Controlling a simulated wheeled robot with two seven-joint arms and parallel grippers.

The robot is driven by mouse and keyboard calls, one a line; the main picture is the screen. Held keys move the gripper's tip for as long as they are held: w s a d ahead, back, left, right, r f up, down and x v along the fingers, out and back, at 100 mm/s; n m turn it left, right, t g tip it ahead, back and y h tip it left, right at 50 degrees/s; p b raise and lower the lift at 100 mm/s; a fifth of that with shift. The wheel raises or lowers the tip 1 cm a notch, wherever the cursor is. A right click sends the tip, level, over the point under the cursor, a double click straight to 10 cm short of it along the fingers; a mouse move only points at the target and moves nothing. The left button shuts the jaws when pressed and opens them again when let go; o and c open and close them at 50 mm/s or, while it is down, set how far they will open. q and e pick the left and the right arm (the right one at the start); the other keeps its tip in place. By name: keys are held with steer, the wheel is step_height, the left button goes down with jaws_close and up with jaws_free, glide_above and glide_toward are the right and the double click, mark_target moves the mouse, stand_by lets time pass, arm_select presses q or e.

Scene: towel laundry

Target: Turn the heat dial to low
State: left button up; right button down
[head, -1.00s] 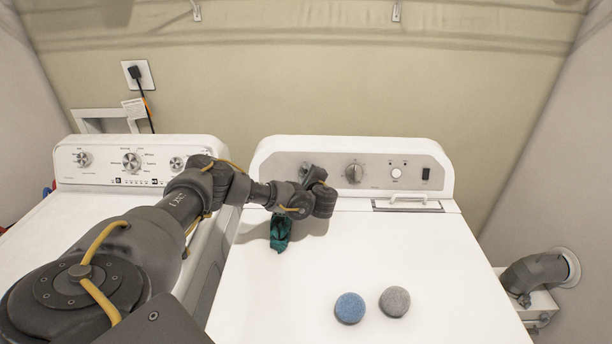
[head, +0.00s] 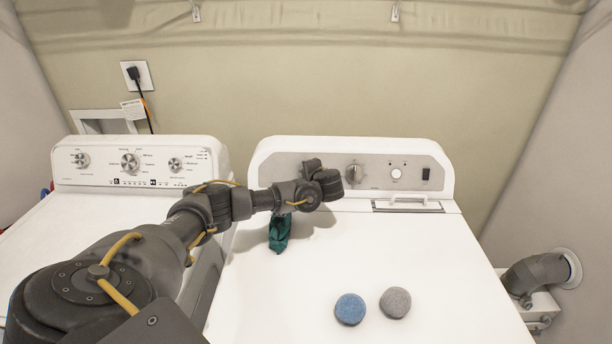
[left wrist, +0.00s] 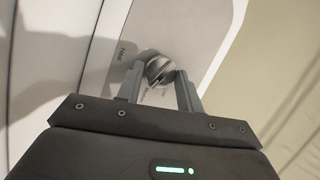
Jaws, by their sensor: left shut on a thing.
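The heat dial (left wrist: 160,67) is a round metallic knob on the dryer's grey panel, with a "Heat" label beside it in the left wrist view. My left gripper (left wrist: 159,75) has one finger on each side of the knob and is shut on it. In the head view my left gripper (head: 313,165) is against the left part of the dryer panel (head: 380,160) and hides the dial there. My right gripper is not in view.
A washer (head: 75,205) stands left.

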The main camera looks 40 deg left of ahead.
arm_select(q)
steer(key=n, duration=0.2)
steer(key=shift+r+n+h+p, duration=0.1)
steer(key=shift+n+h+p, duration=0.2)
steer(key=shift+n+h, duration=0.1)
steer(key=shift+r+n+g+h+p, duration=0.1)
steer(key=shift+n+g+h+p, duration=0.35)
steer(key=shift+n, duration=0.75)
steer(key=n+h+p, duration=0.1)
steer(key=n, duration=0.2)
steer(key=shift+a+r+p, duration=0.15)
steer(key=shift+p, duration=0.2)
steer(key=shift+a+n+h+p, duration=0.1)
steer(key=shift+n+h+p, duration=0.5)
steer(key=shift+n, duration=0.6)
steer(key=o, duration=1)
steer(key=shift+r, duration=0.1)
